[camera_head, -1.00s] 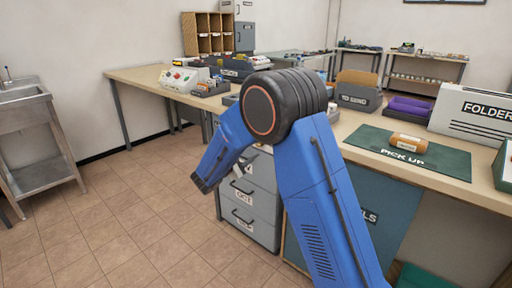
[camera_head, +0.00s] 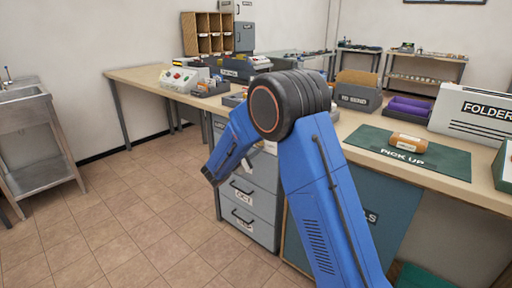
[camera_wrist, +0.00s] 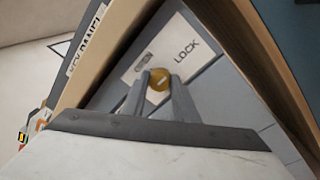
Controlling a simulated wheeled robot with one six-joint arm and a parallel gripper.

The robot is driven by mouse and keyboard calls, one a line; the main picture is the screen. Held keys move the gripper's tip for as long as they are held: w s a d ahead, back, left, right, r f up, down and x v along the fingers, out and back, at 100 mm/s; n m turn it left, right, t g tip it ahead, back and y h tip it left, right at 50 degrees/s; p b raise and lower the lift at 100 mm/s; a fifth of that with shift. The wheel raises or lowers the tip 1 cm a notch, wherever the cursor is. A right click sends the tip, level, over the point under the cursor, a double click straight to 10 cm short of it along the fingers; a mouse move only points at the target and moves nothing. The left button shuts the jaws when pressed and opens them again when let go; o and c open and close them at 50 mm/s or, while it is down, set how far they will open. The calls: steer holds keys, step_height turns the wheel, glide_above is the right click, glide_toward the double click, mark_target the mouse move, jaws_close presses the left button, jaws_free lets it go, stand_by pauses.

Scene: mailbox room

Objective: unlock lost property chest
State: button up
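A round brass knob (camera_wrist: 159,79) with a pale mark sits on a white plate with the words OPEN and LOCK (camera_wrist: 186,50), in the wrist view. The plate is on a grey front. My gripper (camera_wrist: 160,86) has its two fingers apart, one on each side of the knob; I cannot tell whether they touch it. In the head view, a grey drawer cabinet (camera_head: 253,202) stands under the counter, and my blue arm hides its upper part and my gripper. I see no lost property label.
The wooden counter (camera_head: 455,186) overhangs the cabinet and bears a green pick-up mat (camera_head: 450,162) and several boxes. A panel marked KEY PANEL (camera_wrist: 88,42) shows in the wrist view. A steel sink (camera_head: 28,110) stands at left; the tiled floor (camera_head: 130,225) between is clear.

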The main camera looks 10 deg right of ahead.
steer(key=shift+n, duration=0.4)
steer(key=n+g, duration=0.1)
steer(key=n, duration=0.7)
steer(key=n+g, duration=0.1)
steer(key=n, duration=0.6)
steer(key=shift+w+a+r+n, duration=0.15)
steer(key=shift+w+n, duration=0.05)
steer(key=shift+n, duration=0.2)
stand_by(0.5)
steer(key=o, duration=1.1)
steer(key=shift+c, duration=0.2)
steer(key=v, duration=1.7)
steer(key=shift+a, duration=0.3)
